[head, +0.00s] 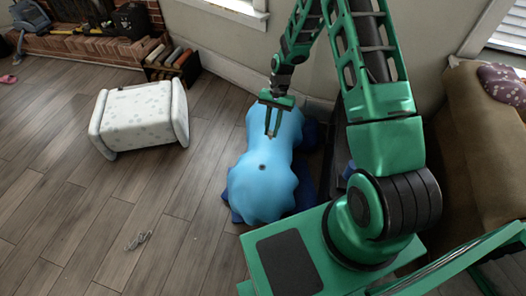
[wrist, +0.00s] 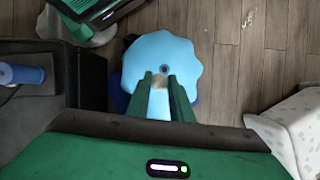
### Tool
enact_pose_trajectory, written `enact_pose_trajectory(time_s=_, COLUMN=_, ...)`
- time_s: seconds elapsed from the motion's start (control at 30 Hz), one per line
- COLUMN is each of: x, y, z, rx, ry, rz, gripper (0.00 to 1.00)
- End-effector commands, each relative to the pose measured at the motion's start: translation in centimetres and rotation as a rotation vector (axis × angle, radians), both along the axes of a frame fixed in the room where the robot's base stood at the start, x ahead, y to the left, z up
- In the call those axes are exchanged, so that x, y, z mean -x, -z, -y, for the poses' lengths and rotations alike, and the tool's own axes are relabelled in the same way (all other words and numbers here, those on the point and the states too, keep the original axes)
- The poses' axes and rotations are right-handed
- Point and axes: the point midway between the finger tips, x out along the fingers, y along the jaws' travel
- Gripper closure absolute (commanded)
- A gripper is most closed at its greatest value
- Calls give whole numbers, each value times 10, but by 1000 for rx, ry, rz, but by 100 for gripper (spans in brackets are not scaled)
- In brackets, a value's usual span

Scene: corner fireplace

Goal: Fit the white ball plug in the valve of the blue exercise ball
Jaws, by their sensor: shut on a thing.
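The blue exercise ball (head: 262,190) lies on the wood floor, with a lobed, uneven outline. Its valve shows as a small dark round spot (head: 262,167) on the upper surface. In the wrist view the ball (wrist: 160,53) lies beyond my fingertips, and the valve (wrist: 173,73) is just past them, slightly right of centre. My gripper (head: 272,134) points down over the back part of the ball. In the wrist view its green fingers (wrist: 161,84) are shut on a small whitish piece, the white ball plug (wrist: 160,81). The plug looks apart from the valve; its height above the ball is unclear.
A white spotted ottoman (head: 138,115) stands left of the ball. A brown sofa (head: 485,130) is at right. A small wiry item (head: 138,240) lies on otherwise open floor.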

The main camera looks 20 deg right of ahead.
Motion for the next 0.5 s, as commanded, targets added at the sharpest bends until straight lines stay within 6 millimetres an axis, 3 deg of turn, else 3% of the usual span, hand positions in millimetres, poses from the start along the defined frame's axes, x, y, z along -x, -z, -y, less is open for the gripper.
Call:
enact_pose_trajectory(time_s=0.2, x=13, y=52, z=-16, rx=-1, ry=506, rz=-9, gripper=100)
enact_pose_trajectory(time_s=0.5, x=23, y=91, z=-36, rx=1, ry=1144, rz=-7, gripper=100)
